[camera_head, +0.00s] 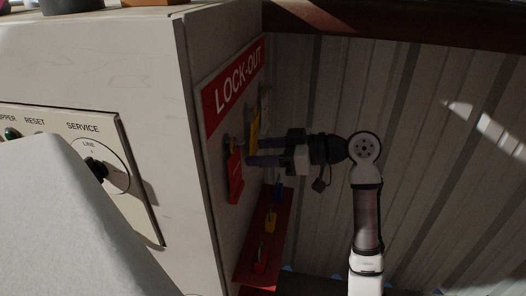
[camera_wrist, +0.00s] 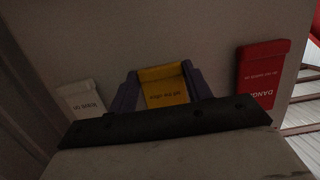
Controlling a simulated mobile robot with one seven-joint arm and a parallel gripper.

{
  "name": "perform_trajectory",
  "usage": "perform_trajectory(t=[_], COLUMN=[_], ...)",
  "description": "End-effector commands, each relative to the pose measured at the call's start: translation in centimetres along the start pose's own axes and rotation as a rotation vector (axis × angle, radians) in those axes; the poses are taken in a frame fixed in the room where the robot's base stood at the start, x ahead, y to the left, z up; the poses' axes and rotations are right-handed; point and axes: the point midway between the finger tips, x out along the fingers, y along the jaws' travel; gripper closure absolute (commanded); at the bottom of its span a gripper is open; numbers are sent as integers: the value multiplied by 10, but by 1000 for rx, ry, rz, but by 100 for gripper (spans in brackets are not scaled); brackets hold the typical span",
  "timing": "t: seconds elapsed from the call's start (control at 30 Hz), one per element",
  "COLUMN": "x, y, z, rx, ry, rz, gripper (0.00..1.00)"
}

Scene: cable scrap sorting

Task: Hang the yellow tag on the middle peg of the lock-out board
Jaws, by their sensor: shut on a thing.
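The yellow tag (camera_wrist: 165,87) is between the two fingers of my gripper (camera_wrist: 163,88) in the wrist view, its print upside down. In the head view the yellow tag (camera_head: 254,128) shows just above the fingers of my gripper (camera_head: 250,158), close against the lock-out board (camera_head: 207,102). My gripper is shut on the tag. A red danger tag hangs on one side of it (camera_head: 235,176) and a white tag on the other (camera_wrist: 82,101). The middle peg is hidden, so I cannot tell whether the tag's hole is around it.
A red shelf (camera_head: 251,262) below the board holds blue, yellow and red padlocks. The pale cabinet (camera_head: 190,200) with a service switch (camera_head: 95,170) stands at left. A ribbed metal wall (camera_head: 440,150) is at right. Open room lies around my arm.

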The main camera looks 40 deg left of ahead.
Motion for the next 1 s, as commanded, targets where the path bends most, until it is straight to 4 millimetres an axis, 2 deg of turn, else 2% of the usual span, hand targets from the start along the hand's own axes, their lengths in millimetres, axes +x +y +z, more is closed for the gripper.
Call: perform_trajectory(t=[0.13, 0.17, 0.3, 0.37, 0.6, 0.73, 0.87, 1.0], x=[0, 0, 0, 0, 0, -8, -28, -61], y=[0, 0, 0, 0, 0, 1, 1, 0], z=[0, 0, 0, 0, 0, 1, 2, 3], rx=[0, 0, 0, 0, 0, 0, -2, -1], ry=[0, 0, 0, 0, 0, -1, 0, 0], rz=[0, 0, 0, 0, 0, 2, 4, 4], gripper=[75, 50, 31, 26, 26, 26, 26, 26])
